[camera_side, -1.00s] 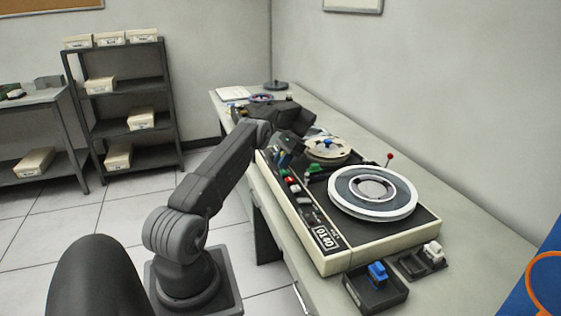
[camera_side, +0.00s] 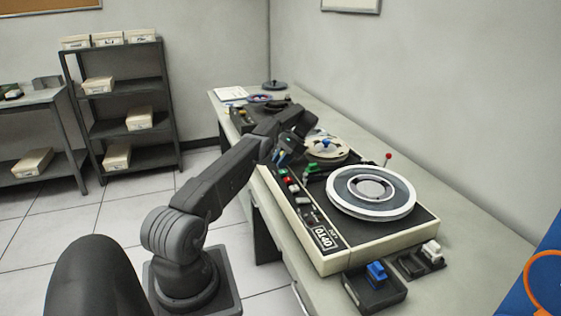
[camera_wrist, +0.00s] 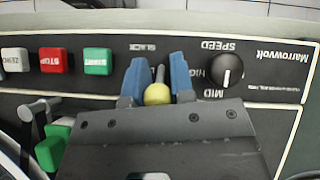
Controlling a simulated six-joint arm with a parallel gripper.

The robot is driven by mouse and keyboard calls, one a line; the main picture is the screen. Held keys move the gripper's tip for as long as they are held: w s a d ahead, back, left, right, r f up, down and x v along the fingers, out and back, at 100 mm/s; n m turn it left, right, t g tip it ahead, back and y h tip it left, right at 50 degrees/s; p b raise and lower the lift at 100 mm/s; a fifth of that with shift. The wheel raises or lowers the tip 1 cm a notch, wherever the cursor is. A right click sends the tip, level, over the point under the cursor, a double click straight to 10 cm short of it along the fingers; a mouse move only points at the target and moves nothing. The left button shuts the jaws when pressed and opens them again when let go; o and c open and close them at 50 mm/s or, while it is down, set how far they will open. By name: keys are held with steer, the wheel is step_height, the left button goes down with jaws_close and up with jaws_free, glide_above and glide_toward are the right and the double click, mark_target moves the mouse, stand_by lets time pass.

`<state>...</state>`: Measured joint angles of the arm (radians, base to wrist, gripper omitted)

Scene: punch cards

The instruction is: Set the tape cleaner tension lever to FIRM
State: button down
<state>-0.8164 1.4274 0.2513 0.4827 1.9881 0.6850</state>
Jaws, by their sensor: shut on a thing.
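My gripper (camera_wrist: 157,80) shows in the wrist view with its two blue fingers on either side of a lever with a yellow knob (camera_wrist: 157,94), and it is shut on that lever. The lever's metal stem shows between the fingers, beside an upside-down label that reads SLACK. A FIRM label is not seen; the fingers and gripper body cover part of the panel. In the side view my gripper (camera_side: 281,155) is low at the left edge of the tape machine (camera_side: 300,236), and the lever is too small to tell there.
Green (camera_wrist: 97,61), red (camera_wrist: 54,61) and white (camera_wrist: 15,60) buttons and a black speed knob (camera_wrist: 227,69) flank the lever. A tray with a blue block (camera_side: 376,273) is in front.

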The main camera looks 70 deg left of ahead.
steer(key=c, duration=1.1)
jaws_free()
steer(key=shift+s+r+t, duration=0.1)
steer(key=shift+t, duration=0.3)
steer(key=shift+s+t, duration=0.3)
steer(key=shift+t, duration=0.7)
steer(key=t, duration=0.1)
steer(key=s+t, duration=0.1)
steer(key=t, duration=0.3)
steer(key=shift+s, duration=0.25)
step_height(320, 180, up, 14)
steer(key=a, duration=0.1)
steer(key=shift+w+d+r+m+t+y, duration=0.5)
steer(key=shift+d+r, duration=1.25)
steer(key=shift+d, duration=2.45)
steer(key=shift+w+d+r+n+t+y, duration=0.15)
steer(key=shift+w+d+r, duration=1.1)
steer(key=shift+d, duration=2.9)
steer(key=shift+w+d+r+m+t+y, duration=0.15)
steer(key=shift+d+r+m+t, duration=0.15)
steer(key=shift+d+r, duration=2.95)
steer(key=shift+d+f, duration=1)
